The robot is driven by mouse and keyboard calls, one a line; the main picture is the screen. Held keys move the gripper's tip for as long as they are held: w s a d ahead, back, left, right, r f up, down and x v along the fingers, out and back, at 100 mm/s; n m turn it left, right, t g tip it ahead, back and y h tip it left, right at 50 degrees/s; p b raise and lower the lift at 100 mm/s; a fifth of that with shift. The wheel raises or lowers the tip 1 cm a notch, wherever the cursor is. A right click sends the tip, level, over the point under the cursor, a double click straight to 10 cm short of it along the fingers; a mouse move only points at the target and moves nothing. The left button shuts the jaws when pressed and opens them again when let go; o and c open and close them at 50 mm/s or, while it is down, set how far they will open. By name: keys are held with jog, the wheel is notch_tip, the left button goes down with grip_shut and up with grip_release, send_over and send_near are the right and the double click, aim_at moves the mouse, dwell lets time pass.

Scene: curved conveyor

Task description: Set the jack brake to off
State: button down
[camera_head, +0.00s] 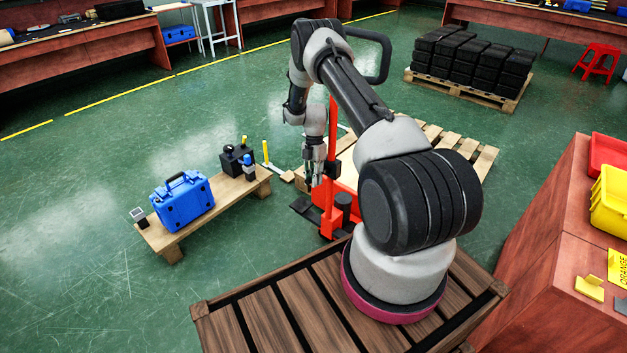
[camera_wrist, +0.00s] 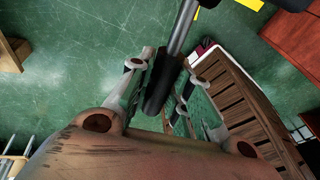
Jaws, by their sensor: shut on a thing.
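The red jack (camera_head: 328,222) stands on the floor in the middle of the head view, with a tall red post and a black foot part. A lever with a grey metal rod and a black grip (camera_wrist: 161,84) shows in the wrist view, and I take it for the jack brake. My gripper (camera_head: 314,178) points down beside the jack's post. In the wrist view my gripper (camera_wrist: 160,88) has its two fingers on either side of the black grip, shut on it. In the head view the gripper and arm hide the lever. The brake's setting cannot be read.
A low wooden bench (camera_head: 230,198) to the left bears a blue case (camera_head: 182,203) and a black box. A light wooden pallet (camera_head: 465,148) lies behind the jack. Another pallet with black crates (camera_head: 470,55) stands at the back right. The green floor at left is clear.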

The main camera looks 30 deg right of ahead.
jog(key=shift+w, duration=0.1)
jog(key=c, duration=1.3)
grip_release()
jog(key=v, duration=0.7)
jog(key=shift+r, duration=0.25)
jog(key=shift+d, duration=0.1)
